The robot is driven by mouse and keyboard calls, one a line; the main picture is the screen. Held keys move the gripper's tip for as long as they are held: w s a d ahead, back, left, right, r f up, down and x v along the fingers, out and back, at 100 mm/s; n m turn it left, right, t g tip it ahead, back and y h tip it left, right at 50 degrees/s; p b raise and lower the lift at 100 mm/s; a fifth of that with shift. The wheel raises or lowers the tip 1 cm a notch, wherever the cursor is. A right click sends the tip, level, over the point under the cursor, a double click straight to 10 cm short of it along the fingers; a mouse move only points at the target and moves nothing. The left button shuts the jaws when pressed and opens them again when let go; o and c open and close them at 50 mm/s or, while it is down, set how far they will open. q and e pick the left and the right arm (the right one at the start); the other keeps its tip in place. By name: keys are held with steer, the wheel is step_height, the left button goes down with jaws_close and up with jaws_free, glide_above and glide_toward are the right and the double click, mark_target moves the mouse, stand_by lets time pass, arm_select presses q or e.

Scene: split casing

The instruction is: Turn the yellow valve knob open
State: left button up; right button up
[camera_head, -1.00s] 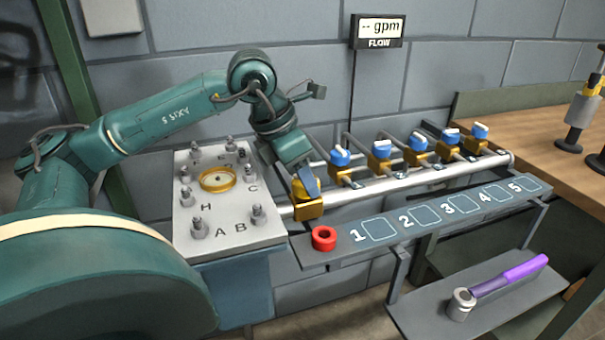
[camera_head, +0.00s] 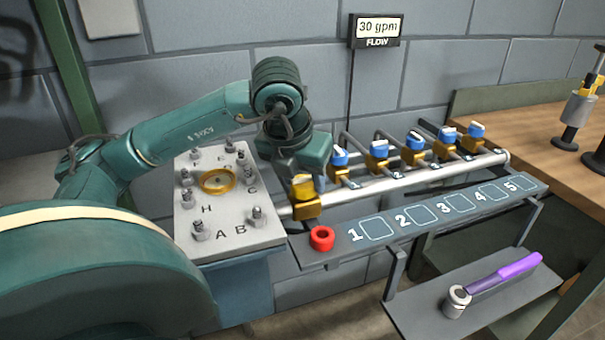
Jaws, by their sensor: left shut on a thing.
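The yellow valve knob (camera_head: 302,187) sits on top of a brass-coloured valve body at the left end of the silver pipe. My left gripper (camera_head: 301,174) comes down on the knob from above and is shut on it; its fingertips are mostly hidden behind the wrist and knob. The flow display (camera_head: 377,28) on the wall reads 30 gpm. My right gripper is not in the view.
Several blue-knobbed valves (camera_head: 378,149) line the pipe to the right. A studded plate (camera_head: 228,237) stands at left. A purple-handled tool (camera_head: 491,281) lies on the lower shelf.

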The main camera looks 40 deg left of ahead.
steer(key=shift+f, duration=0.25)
arm_select(q)
steer(key=o, duration=1)
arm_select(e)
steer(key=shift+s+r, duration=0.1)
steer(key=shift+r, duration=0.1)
arm_select(q)
steer(key=shift+r, duration=0.3)
steer(key=p+v, duration=0.4)
steer(key=v, duration=0.8)
steer(key=shift+s+r, duration=0.15)
steer(key=shift+r, duration=0.15)
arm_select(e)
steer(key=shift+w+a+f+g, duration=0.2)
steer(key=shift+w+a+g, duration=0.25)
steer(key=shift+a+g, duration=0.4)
arm_select(q)
steer(key=shift+d, duration=0.1)
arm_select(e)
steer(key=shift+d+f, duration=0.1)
